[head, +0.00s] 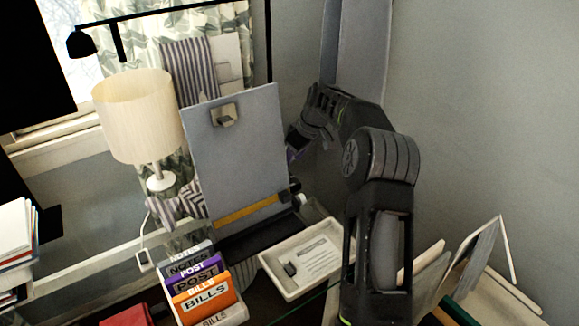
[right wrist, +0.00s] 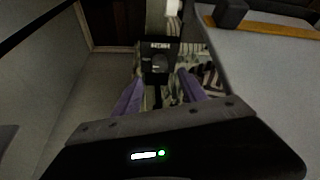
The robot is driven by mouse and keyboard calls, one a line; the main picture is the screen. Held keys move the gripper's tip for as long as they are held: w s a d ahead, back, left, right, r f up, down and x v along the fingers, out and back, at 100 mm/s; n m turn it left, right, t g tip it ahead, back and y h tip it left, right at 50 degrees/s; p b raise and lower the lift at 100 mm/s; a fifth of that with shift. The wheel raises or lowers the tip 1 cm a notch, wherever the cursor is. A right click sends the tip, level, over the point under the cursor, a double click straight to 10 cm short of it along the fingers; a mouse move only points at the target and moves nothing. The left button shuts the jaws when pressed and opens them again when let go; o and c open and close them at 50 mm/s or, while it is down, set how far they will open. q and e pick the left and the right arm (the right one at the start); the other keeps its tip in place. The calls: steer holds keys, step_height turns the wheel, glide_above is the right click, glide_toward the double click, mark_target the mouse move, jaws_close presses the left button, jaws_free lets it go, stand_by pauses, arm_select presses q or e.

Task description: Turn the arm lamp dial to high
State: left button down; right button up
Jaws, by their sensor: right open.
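The black arm lamp shows in the head view, with its shade (head: 80,43) at the upper left on a long arm and its pole (head: 268,45) behind the clipboard. In the right wrist view a black control box with a round dial (right wrist: 159,63) and a small white label sits just beyond my fingers, on or against the lamp's post. My right gripper (head: 293,154) is beside the clipboard's right edge in the head view, partly hidden. In the wrist view my right gripper (right wrist: 158,80) is open, its purple fingers on either side below the dial, empty. I cannot tell if they touch it. My left gripper is out of view.
A grey clipboard (head: 235,160) stands upright close left of my right gripper. A cream lamp (head: 138,115) is further left. A white tray (head: 305,262), a letter holder (head: 205,290) and upright folders (head: 470,260) are in front. A grey wall (head: 480,110) bounds the right.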

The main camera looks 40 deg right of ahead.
steer(key=shift+d, duration=0.1)
steer(key=shift+w+d+f+y+p, duration=0.2)
steer(key=shift+d+f+y+p, duration=0.1)
steer(key=shift+d+f+p, duration=0.5)
steer(key=shift+w+d+r+n, duration=0.1)
steer(key=shift+w+n, duration=0.1)
steer(key=shift+n, duration=0.5)
steer(key=n, duration=0.1)
steer(key=r+n+y, duration=0.1)
steer(key=n, duration=0.1)
steer(key=shift+s+a+r+g, duration=0.15)
steer(key=shift+a+r+g, duration=0.15)
steer(key=shift+a+g, duration=0.1)
steer(key=shift+f, duration=0.1)
